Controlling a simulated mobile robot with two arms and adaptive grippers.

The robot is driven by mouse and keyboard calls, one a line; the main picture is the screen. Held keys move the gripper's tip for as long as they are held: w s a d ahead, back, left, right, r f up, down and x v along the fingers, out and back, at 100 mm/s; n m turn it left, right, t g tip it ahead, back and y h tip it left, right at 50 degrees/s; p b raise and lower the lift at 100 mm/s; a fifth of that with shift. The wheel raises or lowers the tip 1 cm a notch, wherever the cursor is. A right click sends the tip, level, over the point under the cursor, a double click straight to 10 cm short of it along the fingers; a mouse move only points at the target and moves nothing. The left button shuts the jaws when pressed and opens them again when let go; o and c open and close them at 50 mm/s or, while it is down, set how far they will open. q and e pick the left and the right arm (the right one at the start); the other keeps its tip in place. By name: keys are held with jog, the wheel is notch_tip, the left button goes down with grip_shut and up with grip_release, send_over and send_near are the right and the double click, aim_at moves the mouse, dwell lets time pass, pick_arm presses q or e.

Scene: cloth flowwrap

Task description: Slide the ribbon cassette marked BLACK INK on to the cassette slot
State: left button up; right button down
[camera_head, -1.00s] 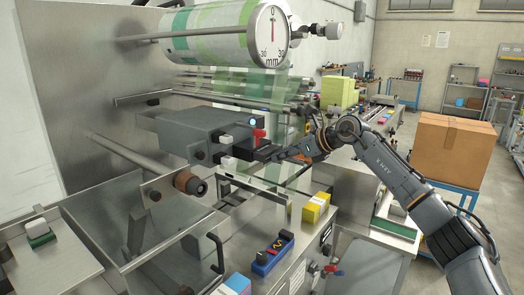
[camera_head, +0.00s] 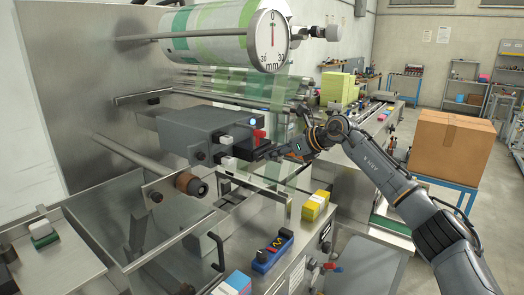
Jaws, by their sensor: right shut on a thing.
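A dark, flat block, seemingly the ribbon cassette (camera_head: 257,155), is at the right end of the grey printer housing (camera_head: 190,133), level with its lower front. No marking on it is readable. My right gripper (camera_head: 275,152) comes in from the right and is shut on the block's outer end. The cassette slot is mostly hidden by the block and the housing's front parts, so I cannot tell how deep the block sits. My left gripper is not in view.
A striped film roll (camera_head: 210,38) with a dial hangs above, and green translucent film runs down behind the gripper. Below are a yellow block (camera_head: 315,207) and a blue holder (camera_head: 272,252). A cardboard box (camera_head: 450,147) stands at the right.

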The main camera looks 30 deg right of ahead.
jog(key=shift+w+a+r+p, duration=0.1)
jog(key=shift+w+a+p, duration=0.25)
jog(key=shift+w+p, duration=0.25)
dwell(0.8)
jog(key=c, duration=1.1)
grip_release()
jog(key=shift+w, duration=0.1)
